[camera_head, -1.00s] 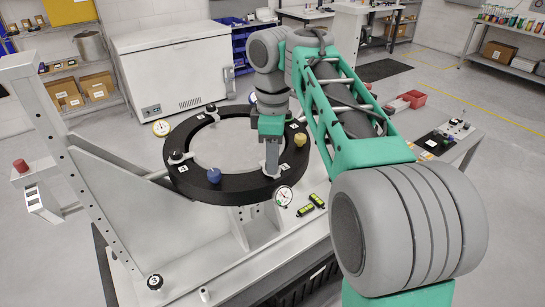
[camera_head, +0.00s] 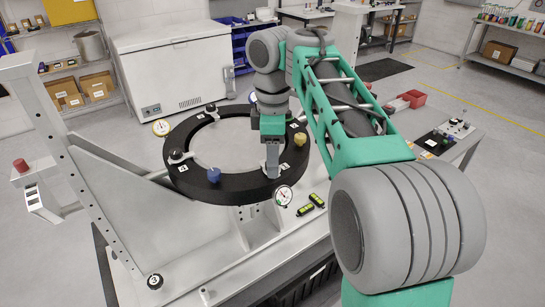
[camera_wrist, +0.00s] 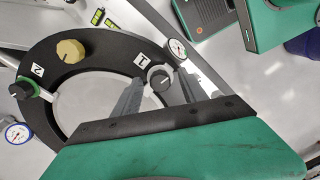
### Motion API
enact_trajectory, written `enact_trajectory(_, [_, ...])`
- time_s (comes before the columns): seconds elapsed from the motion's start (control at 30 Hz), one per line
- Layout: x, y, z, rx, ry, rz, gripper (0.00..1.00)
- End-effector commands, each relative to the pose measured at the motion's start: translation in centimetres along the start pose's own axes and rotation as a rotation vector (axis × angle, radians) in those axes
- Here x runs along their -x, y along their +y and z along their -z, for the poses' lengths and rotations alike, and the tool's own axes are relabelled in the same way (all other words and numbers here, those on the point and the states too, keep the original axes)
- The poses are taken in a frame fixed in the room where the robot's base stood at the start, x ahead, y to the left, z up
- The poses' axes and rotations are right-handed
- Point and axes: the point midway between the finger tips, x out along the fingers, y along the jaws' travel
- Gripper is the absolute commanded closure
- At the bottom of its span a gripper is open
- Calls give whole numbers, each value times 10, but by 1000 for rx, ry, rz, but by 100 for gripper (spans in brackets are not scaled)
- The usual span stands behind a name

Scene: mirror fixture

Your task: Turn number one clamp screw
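The black ring fixture (camera_head: 240,188) carries several clamp screws and number labels. The number one clamp screw (camera_wrist: 160,79) is a round dark knob with a light pointer line, beside the label "1" (camera_wrist: 141,60). My gripper (camera_wrist: 161,77) is open, with one finger on each side of this knob and small gaps showing. In the head view my gripper (camera_head: 272,176) points down at the ring's front right, and its fingers hide the knob. Another clamp screw (camera_wrist: 20,90) sits by the label "2" (camera_wrist: 37,69).
A yellow knob (camera_wrist: 70,51) and a blue knob (camera_head: 214,174) stand up from the ring. A dial gauge (camera_wrist: 177,47) is close to the right finger. Green spirit levels (camera_head: 317,201) lie near the ring's front right. A tall grey frame (camera_head: 50,125) rises at left.

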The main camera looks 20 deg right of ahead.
Motion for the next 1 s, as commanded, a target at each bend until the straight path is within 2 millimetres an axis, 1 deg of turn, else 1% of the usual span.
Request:
enact_trajectory(0.17, [1, 0, 0, 0, 0, -1, 50])
enact_trajectory(0.27, [6, 0, 0, 0, 1, -2, 50])
enact_trajectory(0.37, [23, 0, 0, 0, 1, -2, 50])
enact_trajectory(0.43, [41, 0, 0, 1, 1, -3, 50])
enact_trajectory(0.47, [43, 0, 0, 1, 0, -1, 50])
enact_trajectory(0.5, [42, 0, 1, 0, 0, -2, 50])
enact_trajectory(0.83, [67, 2, 0, 1, -7, -6, 50])
enact_trajectory(1.0, [86, 1, 1, 1, -4, -3, 50])
